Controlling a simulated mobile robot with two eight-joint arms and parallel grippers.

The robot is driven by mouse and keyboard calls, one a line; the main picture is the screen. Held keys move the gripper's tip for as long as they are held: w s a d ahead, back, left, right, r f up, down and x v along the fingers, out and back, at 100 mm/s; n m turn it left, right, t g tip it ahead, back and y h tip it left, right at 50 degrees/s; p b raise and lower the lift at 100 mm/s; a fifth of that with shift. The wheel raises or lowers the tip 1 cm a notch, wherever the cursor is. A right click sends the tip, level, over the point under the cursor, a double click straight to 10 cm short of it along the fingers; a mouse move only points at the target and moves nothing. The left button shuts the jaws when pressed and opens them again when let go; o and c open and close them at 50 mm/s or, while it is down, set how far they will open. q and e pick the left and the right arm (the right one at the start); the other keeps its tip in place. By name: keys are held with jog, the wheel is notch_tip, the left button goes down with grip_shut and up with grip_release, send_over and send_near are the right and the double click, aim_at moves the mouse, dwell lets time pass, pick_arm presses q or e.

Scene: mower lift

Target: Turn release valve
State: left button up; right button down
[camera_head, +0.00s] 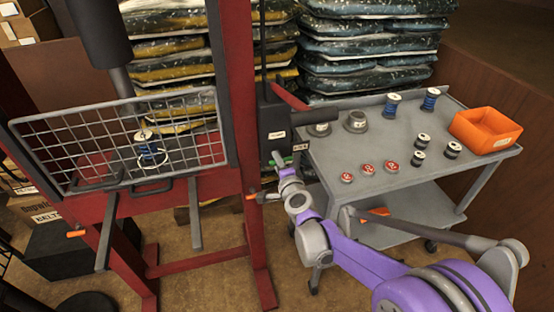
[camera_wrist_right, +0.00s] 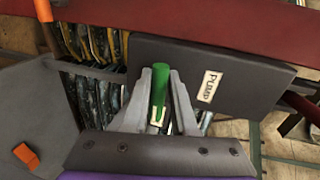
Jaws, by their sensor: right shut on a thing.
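The release valve shows as a green handle (camera_wrist_right: 159,84) with a small pale label, in the right wrist view. It stands between the two grey fingers of my right gripper (camera_wrist_right: 160,95), which is shut on it. In the head view the green handle (camera_head: 288,161) is a small patch at the pump's lower side, partly hidden by my right gripper (camera_head: 282,168). The dark pump box (camera_wrist_right: 205,85) bears a "PUMP" label and sits right beside the fingers. My left gripper is not in view.
The red press frame (camera_head: 239,100) with a wire guard (camera_head: 120,138) stands left of my right arm. A grey cart (camera_head: 375,187) stands close on the right, with spools, red-topped parts and an orange bin (camera_head: 486,129). Stacked bags (camera_head: 365,45) are behind.

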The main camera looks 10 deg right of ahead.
jog(key=shift+d, duration=0.1)
dwell(0.5)
jog(key=c, duration=0.7)
grip_release()
jog(key=shift+s, duration=0.2)
jog(key=s, duration=0.3)
jog(key=s+r, duration=0.1)
jog(key=s, duration=0.3)
jog(key=s+r+p, duration=0.1)
jog(key=s, duration=0.2)
jog(key=shift+s+d, duration=0.15)
